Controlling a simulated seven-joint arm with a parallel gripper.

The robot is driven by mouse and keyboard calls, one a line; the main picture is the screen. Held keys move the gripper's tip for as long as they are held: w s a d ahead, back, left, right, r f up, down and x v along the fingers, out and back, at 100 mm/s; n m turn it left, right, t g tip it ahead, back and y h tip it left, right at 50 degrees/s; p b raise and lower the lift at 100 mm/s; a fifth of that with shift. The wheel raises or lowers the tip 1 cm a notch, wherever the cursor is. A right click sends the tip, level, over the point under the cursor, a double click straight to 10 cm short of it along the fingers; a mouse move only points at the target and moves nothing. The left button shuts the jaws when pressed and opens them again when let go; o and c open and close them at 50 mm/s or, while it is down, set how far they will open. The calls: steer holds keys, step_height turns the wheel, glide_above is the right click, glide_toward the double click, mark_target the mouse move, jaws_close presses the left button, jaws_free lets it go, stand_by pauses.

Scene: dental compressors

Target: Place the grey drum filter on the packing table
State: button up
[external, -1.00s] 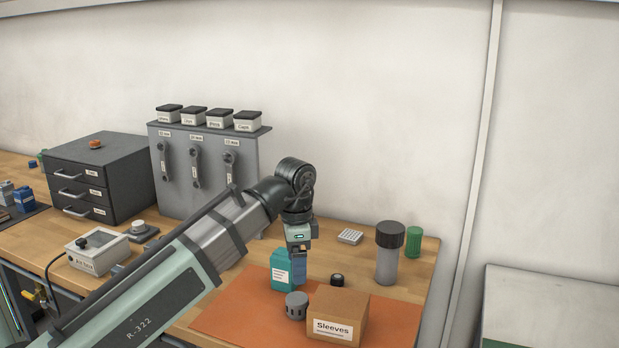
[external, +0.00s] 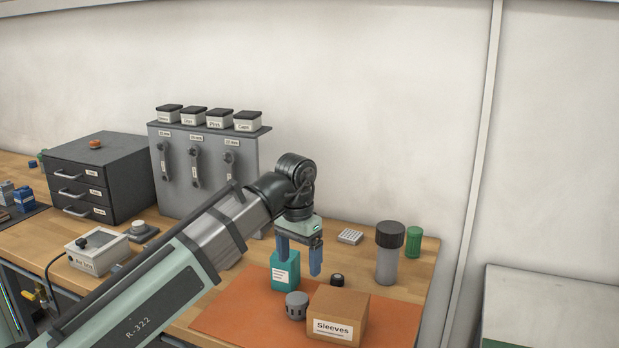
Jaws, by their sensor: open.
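The grey drum filter (external: 296,306), a small slotted grey cylinder, stands on the orange mat (external: 240,312) at the left of the cardboard box. My gripper (external: 300,266) points down above the mat, behind and above the drum filter. Its two blue fingers are spread apart, with nothing visible between them. The left finger overlaps the teal box (external: 286,274) in the picture; I cannot tell whether they touch. No surface is labelled as the packing table; a pale table (external: 550,300) stands apart at the right edge.
A cardboard "Sleeves" box (external: 337,316) stands close right of the drum filter. Drawers (external: 98,178) and a tool rack (external: 215,180) stand at back left.

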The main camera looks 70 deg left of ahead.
mark_target(296, 297)
steer(key=shift+s+a+f+n, duration=0.1)
steer(key=shift+f+n, duration=2)
steer(key=shift+n, duration=0.2)
steer(key=shift+s+a+f+n, duration=0.1)
steer(key=shift+s+f+n, duration=0.05)
steer(key=shift+f+n, duration=2.1)
steer(key=shift+s+a+f+n, duration=0.1)
steer(key=shift+f+n, duration=1.9)
steer(key=shift+n, duration=0.35)
